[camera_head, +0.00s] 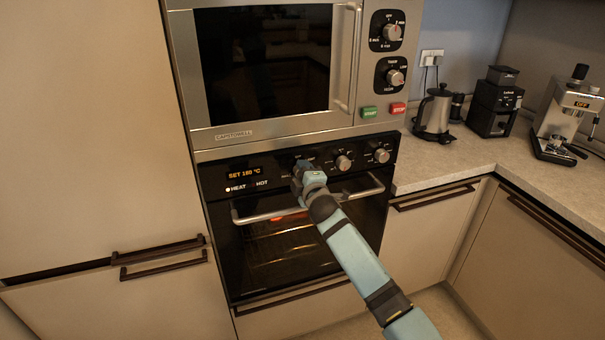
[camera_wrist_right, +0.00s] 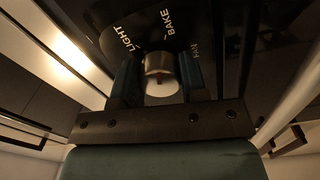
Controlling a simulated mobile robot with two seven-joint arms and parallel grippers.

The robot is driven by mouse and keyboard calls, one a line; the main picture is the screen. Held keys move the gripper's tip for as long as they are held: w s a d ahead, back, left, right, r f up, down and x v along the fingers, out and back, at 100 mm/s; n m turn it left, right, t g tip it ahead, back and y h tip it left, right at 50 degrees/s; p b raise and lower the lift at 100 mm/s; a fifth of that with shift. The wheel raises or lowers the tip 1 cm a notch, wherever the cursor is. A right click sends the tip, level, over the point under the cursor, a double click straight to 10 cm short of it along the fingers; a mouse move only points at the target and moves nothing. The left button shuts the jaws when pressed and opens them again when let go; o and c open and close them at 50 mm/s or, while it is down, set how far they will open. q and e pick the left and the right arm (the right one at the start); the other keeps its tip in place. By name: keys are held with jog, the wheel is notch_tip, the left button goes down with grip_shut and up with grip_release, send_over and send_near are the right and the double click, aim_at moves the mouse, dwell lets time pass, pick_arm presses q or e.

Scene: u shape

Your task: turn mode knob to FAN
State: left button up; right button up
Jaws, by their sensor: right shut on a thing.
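The mode knob (camera_wrist_right: 158,64) is a small metal knob on the oven's black panel. In the right wrist view it sits between my two fingers, with the printed labels LIGHT, BAKE and FAN (camera_wrist_right: 194,48) around it. BAKE is above it, LIGHT to the upper left, FAN to the right. I cannot tell which label the knob points at. My right gripper (camera_head: 301,170) is shut on the knob, at the left of the knob row. In the head view the gripper hides the knob. My left gripper is not in view.
Two other oven knobs (camera_head: 343,162) (camera_head: 381,155) are to the right. The oven display (camera_head: 247,174) reads SET 180 °C, with HEAT and HOT below. The oven door handle (camera_head: 345,197) runs just below the gripper. A microwave (camera_head: 262,135) is above. A kettle (camera_head: 435,113) stands on the right counter.

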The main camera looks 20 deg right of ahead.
jog(key=m, duration=0.4)
jog(key=shift+m+p, duration=0.3)
jog(key=shift+m, duration=0.1)
jog(key=m+p, duration=0.1)
jog(key=m, duration=0.3)
jog(key=shift+a+m, duration=0.1)
jog(key=shift+m, duration=0.2)
jog(key=shift+m+p, duration=0.35)
jog(key=shift+m, duration=0.55)
jog(key=shift+f+m+p, duration=0.1)
jog(key=shift+m+p, duration=0.35)
jog(key=shift+m, duration=0.95)
jog(key=o, duration=0.9)
